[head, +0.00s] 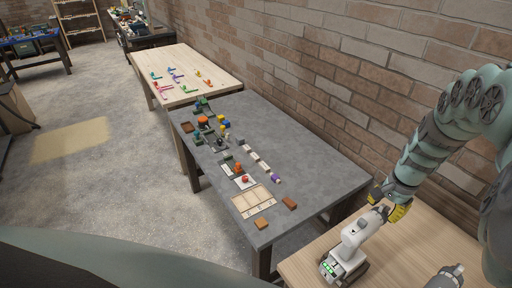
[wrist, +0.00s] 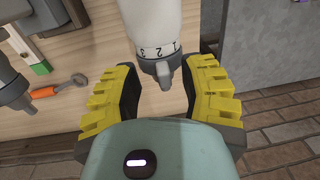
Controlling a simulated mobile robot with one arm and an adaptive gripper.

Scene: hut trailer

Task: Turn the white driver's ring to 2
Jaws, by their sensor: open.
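The white driver (head: 358,236) stands on the wooden bench, with green lights on its base. In the wrist view its white body (wrist: 155,18) enters from the top. I cannot tell which number is set. My gripper (wrist: 163,85) is open, its yellow-backed fingers on either side of the ring and nose, with gaps visible. In the head view my gripper (head: 393,208) is at the driver's upper end.
In the wrist view an orange-handled tool (wrist: 58,88), a green-and-white block (wrist: 37,60) and a grey tool part (wrist: 14,85) lie to the left. The brick wall (head: 400,80) runs behind the bench. A grey table (head: 310,165) with small parts stands to the left.

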